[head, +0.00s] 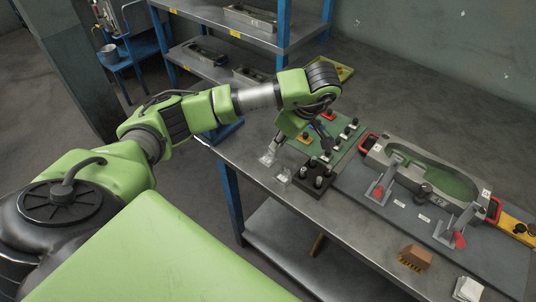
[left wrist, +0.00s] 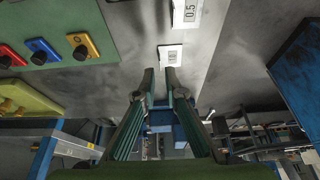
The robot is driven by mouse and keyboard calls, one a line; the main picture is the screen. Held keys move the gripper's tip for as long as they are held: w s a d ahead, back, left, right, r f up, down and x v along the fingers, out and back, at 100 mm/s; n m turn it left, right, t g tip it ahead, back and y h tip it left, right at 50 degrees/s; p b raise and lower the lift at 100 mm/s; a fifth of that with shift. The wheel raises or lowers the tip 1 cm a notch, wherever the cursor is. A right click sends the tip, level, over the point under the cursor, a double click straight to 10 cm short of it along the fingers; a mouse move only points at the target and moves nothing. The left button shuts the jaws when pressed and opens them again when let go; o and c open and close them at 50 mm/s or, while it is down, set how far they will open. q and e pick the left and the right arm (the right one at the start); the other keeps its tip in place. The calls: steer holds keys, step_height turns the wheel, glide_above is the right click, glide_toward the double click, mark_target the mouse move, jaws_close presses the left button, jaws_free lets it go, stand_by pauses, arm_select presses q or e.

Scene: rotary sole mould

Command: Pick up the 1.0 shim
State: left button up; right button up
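Two small pale pieces lie on the grey table by its front edge. In the left wrist view the nearer white piece (left wrist: 170,55) has small print that I cannot read. The other, beyond it, reads 0.5 (left wrist: 187,12). I cannot confirm which one is the 1.0 shim. In the head view one pale piece (head: 267,159) is by my left gripper (head: 274,149) and the other (head: 284,175) lies a little nearer. My left gripper points down at the table; in the left wrist view its fingertips (left wrist: 160,72) are apart with nothing between them. My right gripper is not in view.
A green board (head: 340,146) with coloured, black-knobbed blocks stands behind the gripper. A black block with pegs (head: 314,180) is close right of the pale pieces. The grey mould (head: 420,172) with clamps is farther right. A brown block (head: 415,257) sits at front right.

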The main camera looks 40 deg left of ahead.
mark_target(267, 157)
arm_select(q)
steer(key=shift+a+f, duration=0.25)
steer(key=shift+f, duration=0.15)
steer(key=p+x, duration=0.1)
steer(key=x, duration=0.2)
steer(key=shift+a+f+p, duration=0.15)
steer(key=shift+f+p, duration=0.05)
steer(key=shift+p, duration=0.2)
steer(key=shift+a+f, duration=0.1)
steer(key=shift+f, duration=0.15)
jaws_close()
steer(key=shift+w, duration=0.1)
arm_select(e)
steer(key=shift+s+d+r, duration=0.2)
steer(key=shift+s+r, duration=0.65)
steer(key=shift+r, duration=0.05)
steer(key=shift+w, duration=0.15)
arm_select(q)
steer(key=shift+r, duration=0.15)
